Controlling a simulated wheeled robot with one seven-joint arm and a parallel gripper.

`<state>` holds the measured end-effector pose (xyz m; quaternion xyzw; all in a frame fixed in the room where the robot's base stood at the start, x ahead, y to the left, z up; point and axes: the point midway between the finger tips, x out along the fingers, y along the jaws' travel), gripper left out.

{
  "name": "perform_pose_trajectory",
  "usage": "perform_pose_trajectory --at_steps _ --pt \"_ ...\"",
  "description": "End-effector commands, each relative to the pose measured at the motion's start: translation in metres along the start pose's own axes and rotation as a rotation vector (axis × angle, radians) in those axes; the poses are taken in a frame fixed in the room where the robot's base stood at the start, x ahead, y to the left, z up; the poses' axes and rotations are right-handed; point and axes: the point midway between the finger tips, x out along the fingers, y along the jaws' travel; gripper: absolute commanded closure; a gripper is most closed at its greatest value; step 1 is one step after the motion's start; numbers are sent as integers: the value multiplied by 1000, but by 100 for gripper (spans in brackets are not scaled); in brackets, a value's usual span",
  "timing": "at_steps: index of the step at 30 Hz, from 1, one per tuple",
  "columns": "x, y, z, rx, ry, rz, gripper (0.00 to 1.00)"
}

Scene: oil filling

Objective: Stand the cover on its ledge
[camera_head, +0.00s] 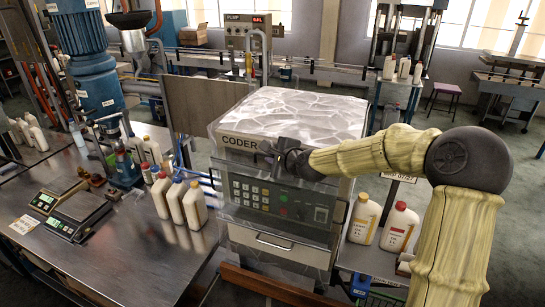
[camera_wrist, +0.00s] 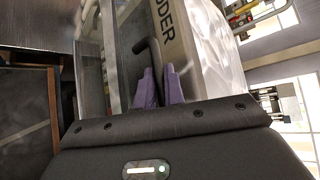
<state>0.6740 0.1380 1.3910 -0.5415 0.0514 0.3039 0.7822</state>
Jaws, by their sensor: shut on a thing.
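The cover (camera_head: 228,186) looks like a clear, framed panel at the front of the coder, in front of its keypad. Its tilt is hard to judge. The clear panel shows beside the handle in that view. My gripper hides part of the cover's top edge in the head view. I cannot make out the ledge clearly.
The coder (camera_head: 292,112) has a pale, veined top with nothing on it. White bottles (camera_head: 194,205) stand on the metal table at left, near two scales (camera_head: 78,213). Two capped bottles (camera_head: 398,227) stand right of the coder. A dark upright panel (camera_head: 200,105) stands behind left.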

Motion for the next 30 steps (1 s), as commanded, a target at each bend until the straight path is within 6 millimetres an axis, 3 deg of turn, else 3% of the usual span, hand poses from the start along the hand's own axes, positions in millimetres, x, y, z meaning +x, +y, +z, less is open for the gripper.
perform_pose_trajectory --at_steps 14,15,18,30 --pt "0 -1 0 -2 -1 -3 100" --pt "0 -1 0 -2 -1 -3 86" --pt "0 0 0 -2 -1 -3 66" --pt "-4 2 -2 0 1 1 64"
